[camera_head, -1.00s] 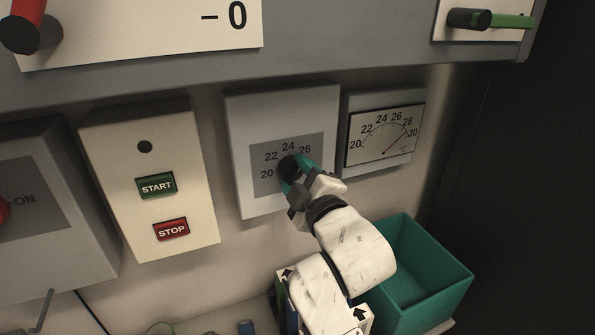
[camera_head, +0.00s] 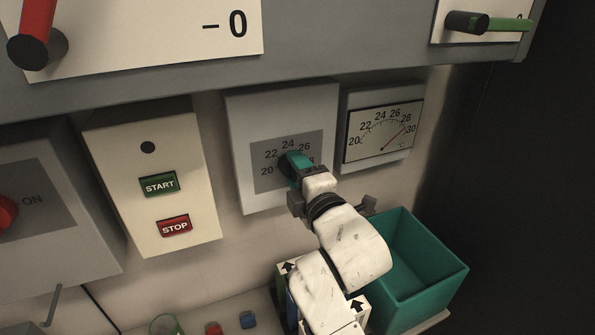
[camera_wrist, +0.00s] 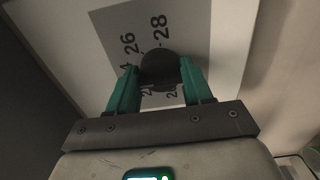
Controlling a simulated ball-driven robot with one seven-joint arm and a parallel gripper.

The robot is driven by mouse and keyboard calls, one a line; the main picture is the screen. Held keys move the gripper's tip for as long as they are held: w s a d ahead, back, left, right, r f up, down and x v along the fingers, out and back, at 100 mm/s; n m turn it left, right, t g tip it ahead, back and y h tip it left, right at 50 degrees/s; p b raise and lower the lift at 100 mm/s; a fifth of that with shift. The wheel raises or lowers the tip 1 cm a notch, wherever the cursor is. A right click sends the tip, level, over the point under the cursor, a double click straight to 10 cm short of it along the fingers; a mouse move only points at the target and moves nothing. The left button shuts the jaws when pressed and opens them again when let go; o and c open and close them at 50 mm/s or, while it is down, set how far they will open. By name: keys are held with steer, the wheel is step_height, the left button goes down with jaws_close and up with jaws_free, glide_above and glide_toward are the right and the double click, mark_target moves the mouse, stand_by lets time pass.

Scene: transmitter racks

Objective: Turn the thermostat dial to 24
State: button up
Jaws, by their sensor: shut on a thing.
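The thermostat (camera_head: 246,172) is a white wall box with a grey scale panel; 20, 22, 24 and 26 can be read around its black dial. My gripper (camera_head: 293,160) is at the dial in the head view, its teal fingers covering most of it. In the wrist view my gripper (camera_wrist: 155,88) has a finger on each side of the round black dial (camera_wrist: 159,68) and is shut on it. The numbers 26 and 28 show above the dial there. The dial's pointer is hidden, so its setting cannot be read.
A gauge (camera_head: 384,130) to the right has its red needle near 30. A panel with START (camera_head: 159,184) and STOP (camera_head: 174,225) buttons is to the left. A teal bin (camera_head: 433,275) stands below right, close to my arm. A grey cabinet edge (camera_head: 300,70) runs above.

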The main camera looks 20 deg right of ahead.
steer(key=shift+f, duration=0.1)
steer(key=o, duration=1)
steer(key=shift+s, duration=0.1)
steer(key=s+b, duration=0.2)
steer(key=s, duration=0.8)
steer(key=shift+s+b, duration=0.3)
steer(key=shift+b, duration=0.05)
